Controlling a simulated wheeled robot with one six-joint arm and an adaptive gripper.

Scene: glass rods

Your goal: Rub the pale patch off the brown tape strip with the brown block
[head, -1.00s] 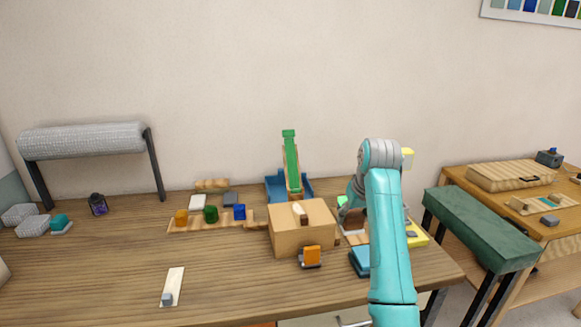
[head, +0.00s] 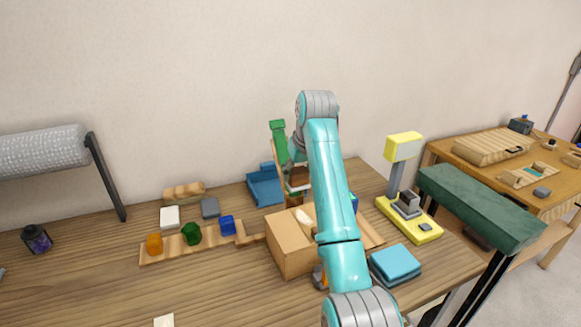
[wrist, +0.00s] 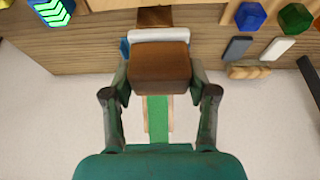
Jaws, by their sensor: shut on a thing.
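My gripper (wrist: 160,85) is shut on the brown block (wrist: 160,66), which has a white layer along its far side. In the head view the block (head: 299,177) is held up in the air in front of the green slide, behind the cardboard box (head: 285,250); my arm partly hides it. A small brown piece (wrist: 155,15) shows beyond the block in the wrist view, mostly covered; I cannot tell if it is the tape strip. A pale spot (head: 304,216) shows on top of the box, partly behind my arm. I cannot clearly make out the tape strip's patch.
A wooden holder with orange, green (head: 191,234) and blue (head: 227,225) pieces stands left of the box. A blue tray (head: 264,188) is behind. Blue pads (head: 395,262) and a yellow stand (head: 412,222) are at the right. The table's left front is mostly clear.

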